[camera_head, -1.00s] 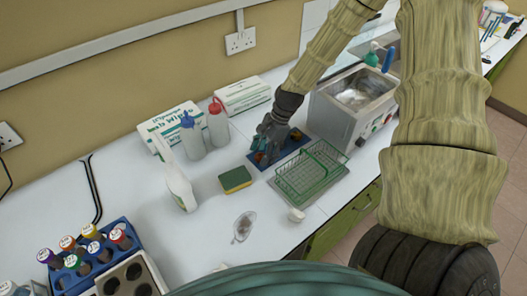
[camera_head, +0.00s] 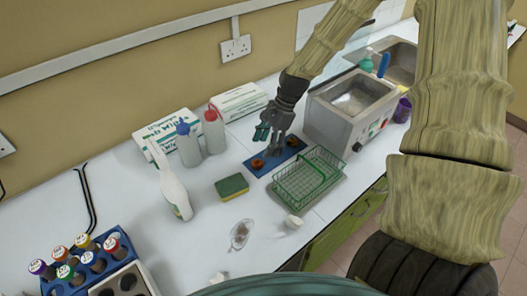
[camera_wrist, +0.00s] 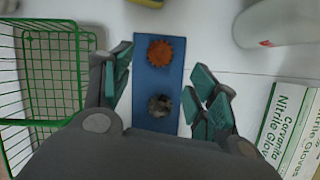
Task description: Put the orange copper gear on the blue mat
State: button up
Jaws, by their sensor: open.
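The orange copper gear (camera_wrist: 160,52) lies flat on the blue mat (camera_wrist: 144,85), near its upper end in the wrist view. In the head view the gear (camera_head: 258,163) is at the left end of the mat (camera_head: 270,159). A dark grey-brown gear (camera_wrist: 160,106) lies on the same mat; it shows at the right end in the head view (camera_head: 291,142). My gripper (camera_head: 267,133) is above the mat, with its teal-padded fingers apart and nothing between them. In the wrist view the open fingers (camera_wrist: 161,90) frame the mat from both sides, clear of both gears.
A green wire basket (camera_head: 308,178) stands close beside the mat. A metal bath (camera_head: 352,106) stands to the right.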

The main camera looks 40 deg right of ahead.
jog(key=shift+b+v, duration=0.45)
jog(key=shift+v, duration=2.4)
